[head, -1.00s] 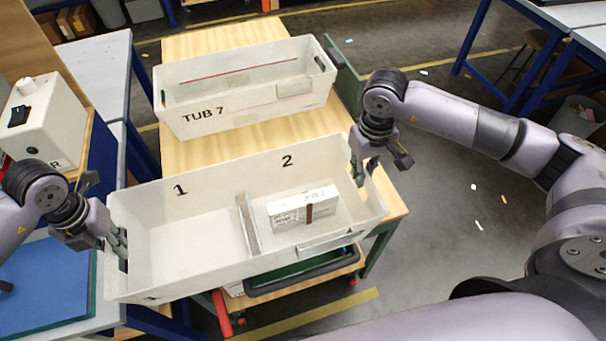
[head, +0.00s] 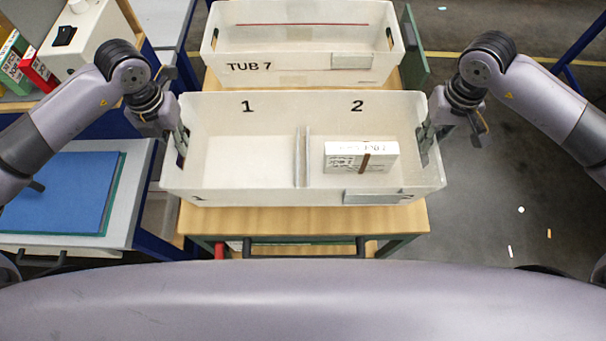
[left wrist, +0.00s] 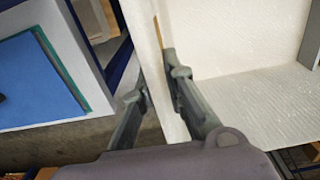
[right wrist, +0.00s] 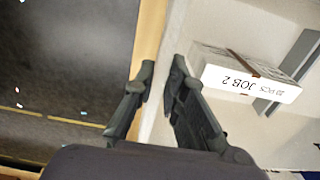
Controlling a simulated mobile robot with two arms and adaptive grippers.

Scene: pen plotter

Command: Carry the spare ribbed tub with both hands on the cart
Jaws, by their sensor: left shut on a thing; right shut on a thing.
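A white tub (head: 250,170) with compartments marked 1 and 2 is held level over the front part of the wooden-topped cart (head: 300,220). I cannot tell whether its base touches the cart. My left gripper (head: 181,145) is shut on its left end wall; the left wrist view shows one finger on each side of that wall (left wrist: 176,125). My right gripper (head: 424,142) is shut on its right end wall, also seen in the right wrist view (right wrist: 160,85). A white box (head: 362,157) with a brown band, reading JOB 2, lies in compartment 2, right of the divider (head: 301,160).
A second white tub (head: 300,72), labelled TUB 7, stands close behind on the cart. A bench with a blue mat (head: 60,190) is at the left, below a white device (head: 85,35). Open floor (head: 510,190) lies to the right.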

